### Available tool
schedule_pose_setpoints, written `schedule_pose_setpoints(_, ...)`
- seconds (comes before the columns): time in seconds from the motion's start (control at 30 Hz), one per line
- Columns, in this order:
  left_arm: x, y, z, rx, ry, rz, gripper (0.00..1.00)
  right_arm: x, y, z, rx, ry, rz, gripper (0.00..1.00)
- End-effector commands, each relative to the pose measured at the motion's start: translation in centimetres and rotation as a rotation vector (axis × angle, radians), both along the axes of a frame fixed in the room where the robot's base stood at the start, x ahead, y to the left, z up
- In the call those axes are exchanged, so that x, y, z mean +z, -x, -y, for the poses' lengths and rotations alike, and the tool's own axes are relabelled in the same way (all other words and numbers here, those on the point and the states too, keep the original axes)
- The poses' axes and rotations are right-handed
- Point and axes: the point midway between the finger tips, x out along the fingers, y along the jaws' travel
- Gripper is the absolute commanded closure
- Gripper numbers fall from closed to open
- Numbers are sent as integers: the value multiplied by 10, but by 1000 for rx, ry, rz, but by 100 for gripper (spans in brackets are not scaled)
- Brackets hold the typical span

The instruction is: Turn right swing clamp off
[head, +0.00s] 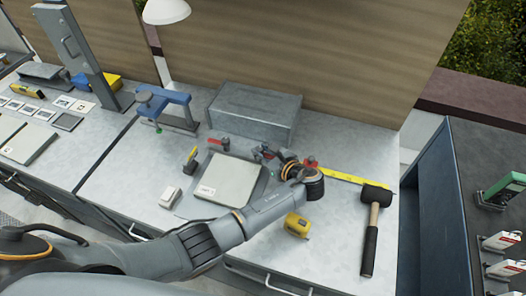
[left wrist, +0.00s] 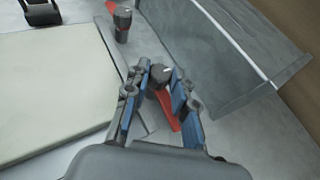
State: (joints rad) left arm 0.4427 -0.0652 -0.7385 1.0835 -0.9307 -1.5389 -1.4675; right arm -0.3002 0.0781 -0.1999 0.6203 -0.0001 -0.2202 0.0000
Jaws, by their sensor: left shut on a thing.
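A pale flat plate (head: 228,180) lies on the bench in the head view, and its edge fills the left of the left wrist view (left wrist: 50,90). A swing clamp with a red part (head: 218,143) stands behind the plate; it also shows in the left wrist view (left wrist: 122,20). My left gripper (head: 268,153) is at the plate's back right corner. In the left wrist view its blue-padded fingers (left wrist: 158,92) are shut on the right swing clamp, whose dark knob (left wrist: 159,77) and red part (left wrist: 171,112) show between them. My right gripper is not in view.
A grey metal box (head: 255,112) stands close behind my left gripper. A yellow tape measure (head: 297,225), a mallet (head: 373,225) and a long yellow strip (head: 345,177) lie to the right. A blue clamp-like tool (head: 163,103) stands at the back left.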

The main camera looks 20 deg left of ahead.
Motion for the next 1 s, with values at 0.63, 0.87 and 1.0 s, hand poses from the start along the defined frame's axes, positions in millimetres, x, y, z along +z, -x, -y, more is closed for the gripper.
schedule_pose_setpoints(0.63,7,13,17,-3,3,-1,52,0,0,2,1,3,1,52)
schedule_pose_setpoints(0.87,22,34,44,-3,3,-2,52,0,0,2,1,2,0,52)
schedule_pose_setpoints(1.0,27,41,53,-1,2,-2,52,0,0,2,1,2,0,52)
